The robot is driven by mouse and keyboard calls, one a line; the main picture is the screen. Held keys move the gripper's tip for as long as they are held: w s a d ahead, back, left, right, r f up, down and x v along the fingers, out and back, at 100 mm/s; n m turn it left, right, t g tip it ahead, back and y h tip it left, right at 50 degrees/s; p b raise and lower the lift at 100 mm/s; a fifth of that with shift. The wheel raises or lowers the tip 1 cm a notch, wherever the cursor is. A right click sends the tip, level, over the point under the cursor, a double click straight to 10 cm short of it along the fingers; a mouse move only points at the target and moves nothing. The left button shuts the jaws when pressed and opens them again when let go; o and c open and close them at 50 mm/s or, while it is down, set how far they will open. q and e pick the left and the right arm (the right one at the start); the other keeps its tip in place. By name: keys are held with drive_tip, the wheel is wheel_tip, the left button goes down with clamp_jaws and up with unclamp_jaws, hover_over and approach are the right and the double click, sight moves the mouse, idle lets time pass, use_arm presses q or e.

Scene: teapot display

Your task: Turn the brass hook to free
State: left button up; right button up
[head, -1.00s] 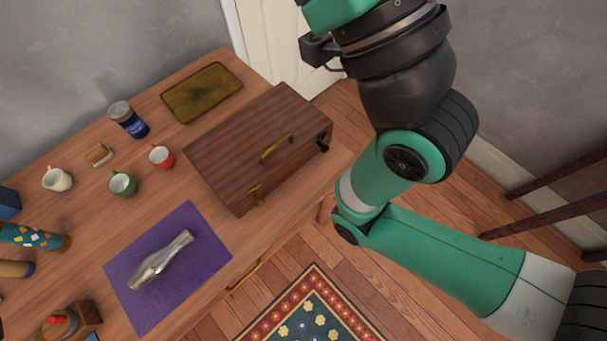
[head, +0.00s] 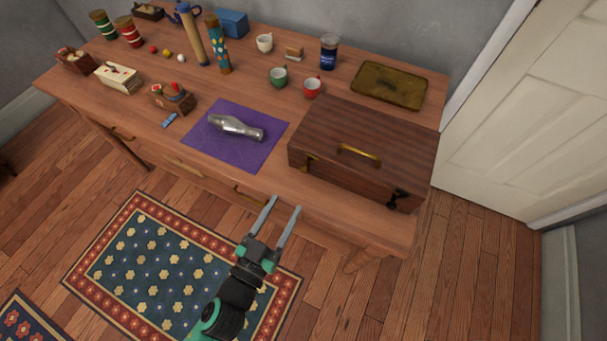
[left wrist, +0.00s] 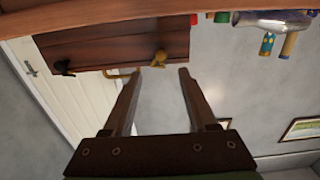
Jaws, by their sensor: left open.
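The brass hook (head: 306,164) is on the front of the dark wooden box (head: 345,128), near its left end. In the left wrist view, which is upside down, the brass hook (left wrist: 158,58) lies just beyond the gap between my fingertips. Its exact turn is too small to tell. A black catch (head: 398,198) is at the front's right end; it also shows in the left wrist view (left wrist: 63,67). My left gripper (head: 284,204) is open and empty, in front of the table edge, apart from the hook. My right gripper is out of view.
The box stands on the wooden table's right part, with a brass handle (head: 359,154) on top. A silver vase-like object (head: 236,126) lies on a purple mat (head: 262,148) to its left. Cups and a tray (head: 389,85) stand behind.

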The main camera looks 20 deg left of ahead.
sight(303, 172)
use_arm(q)
drive_tip(key=w, duration=0.9)
drive_tip(key=shift+w+r, duration=0.1)
drive_tip(key=shift+w, duration=0.3)
clamp_jaws()
